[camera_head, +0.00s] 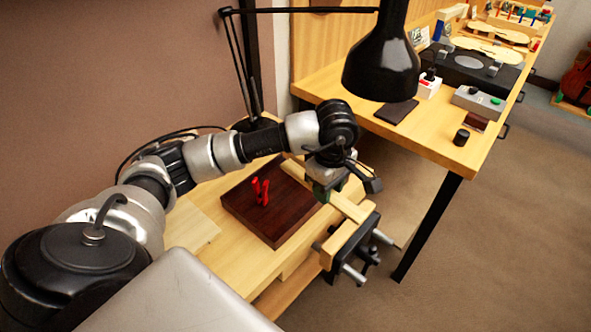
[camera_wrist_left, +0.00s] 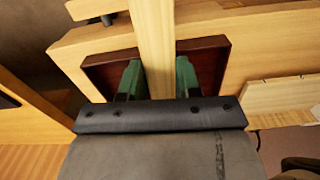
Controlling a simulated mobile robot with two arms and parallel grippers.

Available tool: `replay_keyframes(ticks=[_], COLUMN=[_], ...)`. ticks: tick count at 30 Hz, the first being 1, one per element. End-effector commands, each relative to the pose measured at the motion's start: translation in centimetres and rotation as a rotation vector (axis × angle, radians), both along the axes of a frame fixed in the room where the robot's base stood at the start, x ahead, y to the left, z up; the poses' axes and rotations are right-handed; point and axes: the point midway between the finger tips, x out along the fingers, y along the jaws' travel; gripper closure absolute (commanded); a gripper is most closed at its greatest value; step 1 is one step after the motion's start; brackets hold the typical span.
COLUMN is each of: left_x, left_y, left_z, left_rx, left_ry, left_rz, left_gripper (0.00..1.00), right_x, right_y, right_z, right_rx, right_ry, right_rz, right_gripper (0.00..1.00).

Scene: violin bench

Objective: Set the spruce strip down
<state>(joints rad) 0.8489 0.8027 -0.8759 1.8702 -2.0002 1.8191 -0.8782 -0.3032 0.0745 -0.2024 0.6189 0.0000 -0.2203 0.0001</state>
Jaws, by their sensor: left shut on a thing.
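My left gripper (camera_head: 325,190) is shut on the strip from above. In the left wrist view the strip (camera_wrist_left: 153,45) runs between two green fingertips (camera_wrist_left: 156,82), with the dark board (camera_wrist_left: 108,72) behind it. I cannot tell whether the strip touches the board. My right gripper is not in view.
A wooden-jawed vise (camera_head: 350,243) juts from the bench's front edge. A black lamp (camera_head: 382,68) hangs above. A pale panel (camera_head: 190,228) lies left of the board. A second bench (camera_head: 440,140) with tools stands behind.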

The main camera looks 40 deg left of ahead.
Motion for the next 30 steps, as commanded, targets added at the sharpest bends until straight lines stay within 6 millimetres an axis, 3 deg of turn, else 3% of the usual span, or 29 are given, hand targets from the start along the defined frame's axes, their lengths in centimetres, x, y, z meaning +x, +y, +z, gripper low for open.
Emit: replay_keyframes(ticks=[3,9,15,20,30], left_x=[2.1,4.3,5.2,5.4,5.4], left_y=[2.1,5.7,7.9,8.6,8.6], left_z=[-0.5,-1.4,-2.2,-3.2,-8.5], left_rx=[0.000,0.004,0.004,0.005,0.004], left_ry=[0.004,0.005,0.002,0.004,0.002], left_rz=[0.430,1.099,1.514,1.636,1.643], left_gripper=[0.90,0.90,0.90,0.90,0.90], right_x=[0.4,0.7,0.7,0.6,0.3], right_y=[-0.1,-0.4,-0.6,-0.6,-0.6], right_z=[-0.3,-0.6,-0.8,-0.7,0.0], right_rx=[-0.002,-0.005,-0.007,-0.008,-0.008], right_ry=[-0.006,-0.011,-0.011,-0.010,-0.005], right_rz=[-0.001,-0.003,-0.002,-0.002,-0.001], right_gripper=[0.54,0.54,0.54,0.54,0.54])
